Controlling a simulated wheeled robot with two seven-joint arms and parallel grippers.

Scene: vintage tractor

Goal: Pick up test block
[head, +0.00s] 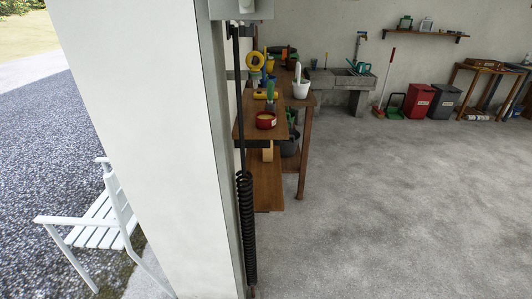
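No thing in the head view can be told for certain as the test block. A small pale tan block-like piece (267,152) shows just under the top of the wooden shelf unit, above its lower board; it is too small to tell what it is. The top of the shelf unit (245,127) bears a red pot (266,121), a yellow item (264,95) and several other small things. Neither of my grippers is in view.
A white wall end (150,120) with a dark coiled spring (246,230) stands close in front, left of the wooden shelves. A white chair (100,225) is outside at left. A red bin (418,100) and a grey bin (444,101) stand at the back. The concrete floor (400,220) at right is clear.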

